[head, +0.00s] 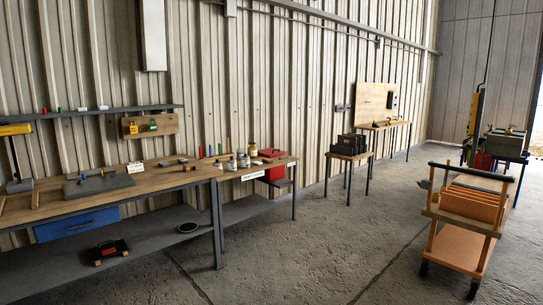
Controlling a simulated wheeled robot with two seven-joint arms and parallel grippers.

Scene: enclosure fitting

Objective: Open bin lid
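Another red object (482,161) stands far right behind the cart, partly hidden. Neither of my grippers shows in the head view.
A small table (349,155) holds dark boxes. An orange cart (463,245) stands at right. The concrete floor between is open.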

